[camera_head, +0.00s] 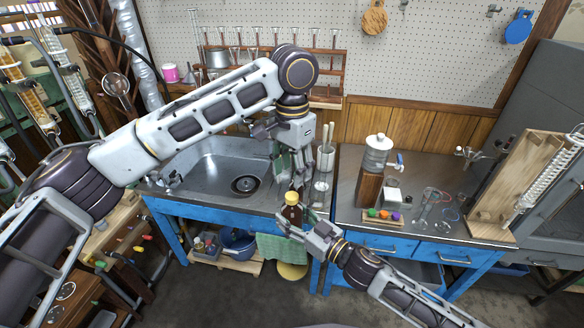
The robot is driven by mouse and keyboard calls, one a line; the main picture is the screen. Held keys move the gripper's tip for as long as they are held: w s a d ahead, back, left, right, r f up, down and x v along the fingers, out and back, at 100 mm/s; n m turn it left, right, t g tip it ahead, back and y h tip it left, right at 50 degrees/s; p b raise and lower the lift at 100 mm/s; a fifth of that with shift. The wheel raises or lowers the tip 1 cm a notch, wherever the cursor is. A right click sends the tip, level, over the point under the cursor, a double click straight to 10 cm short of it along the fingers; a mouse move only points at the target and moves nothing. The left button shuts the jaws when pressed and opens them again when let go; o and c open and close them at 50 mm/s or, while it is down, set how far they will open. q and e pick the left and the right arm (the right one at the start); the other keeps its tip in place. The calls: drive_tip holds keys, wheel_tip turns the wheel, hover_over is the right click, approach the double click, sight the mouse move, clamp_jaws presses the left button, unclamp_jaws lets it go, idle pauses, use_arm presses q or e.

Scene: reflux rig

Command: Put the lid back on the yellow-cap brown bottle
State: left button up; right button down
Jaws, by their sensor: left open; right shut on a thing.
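The brown bottle (292,213) is upright in front of the sink counter's front edge. Its yellow cap (292,198) shows at the bottle's top; I cannot tell whether it is screwed down or only resting there. My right gripper (301,217) comes from the lower right and is shut on the bottle's side. My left gripper (290,178) points down just above the cap, with its fingers open. Whether a finger touches the cap is too small to tell.
The metal sink (215,172) lies behind and left of the bottle. A metal utensil holder (325,158) stands close to the right of my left gripper. A green towel (280,247) hangs below. The right counter holds a dispenser (376,155) and a coloured-ball tray (382,216).

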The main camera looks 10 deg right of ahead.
sight(292, 196)
use_arm(q)
drive_tip(key=n, duration=0.6)
idle(0.4)
drive_tip(key=shift+f, duration=0.1)
drive_tip(key=shift+f, duration=3.9)
clamp_jaws()
